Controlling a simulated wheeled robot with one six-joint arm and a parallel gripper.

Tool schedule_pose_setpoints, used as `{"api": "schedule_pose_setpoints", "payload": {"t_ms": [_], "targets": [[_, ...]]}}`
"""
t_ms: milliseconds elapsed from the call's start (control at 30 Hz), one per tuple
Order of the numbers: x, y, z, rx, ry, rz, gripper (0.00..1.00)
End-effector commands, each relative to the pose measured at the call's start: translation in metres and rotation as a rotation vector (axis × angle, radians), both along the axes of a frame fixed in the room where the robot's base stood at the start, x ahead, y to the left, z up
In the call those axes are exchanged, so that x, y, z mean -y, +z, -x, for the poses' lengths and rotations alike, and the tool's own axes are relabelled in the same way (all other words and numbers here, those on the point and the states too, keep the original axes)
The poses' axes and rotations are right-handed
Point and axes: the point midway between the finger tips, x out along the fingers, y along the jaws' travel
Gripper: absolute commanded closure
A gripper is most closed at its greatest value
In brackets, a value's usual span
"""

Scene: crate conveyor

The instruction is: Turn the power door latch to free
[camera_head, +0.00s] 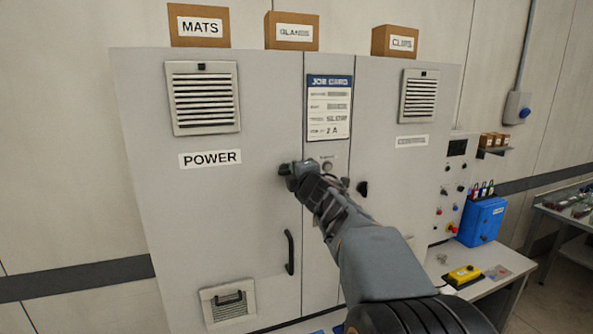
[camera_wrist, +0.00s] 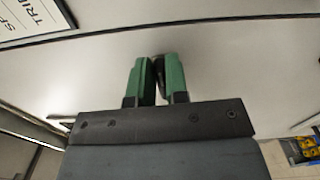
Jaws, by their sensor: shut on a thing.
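The power door (camera_head: 220,230) is the left grey cabinet door, marked with a POWER label (camera_head: 210,158). It looks shut. My gripper (camera_head: 290,173) is at this door's right edge, above the black door handle (camera_head: 290,252). In the wrist view, its green fingers (camera_wrist: 156,80) are shut on a dark latch knob (camera_wrist: 159,66), which shows only as a sliver between them. In the head view the gripper hides the power door latch, so I cannot tell which way it is turned.
A similar black latch (camera_head: 362,188) is on the control door (camera_head: 405,190). A job card (camera_head: 330,107) hangs on the middle panel. Boxes, including MATS (camera_head: 199,26), stand on top. A bench (camera_head: 475,275) with a yellow button box (camera_head: 463,275) is at the right.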

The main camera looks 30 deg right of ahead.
Motion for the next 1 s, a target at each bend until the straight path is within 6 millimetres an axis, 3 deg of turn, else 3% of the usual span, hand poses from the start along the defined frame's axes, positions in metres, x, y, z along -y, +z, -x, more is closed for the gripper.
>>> {"api": "schedule_pose_setpoints", "payload": {"t_ms": [733,767,1000], "targets": [[-0.0002,-0.0015,0.0000,0.010,0.001,-0.074,1.00],[-0.0002,-0.0015,0.0000,0.010,0.001,-0.074,0.83],[-0.0001,-0.0016,0.0000,0.010,0.000,-0.073,0.60]]}}
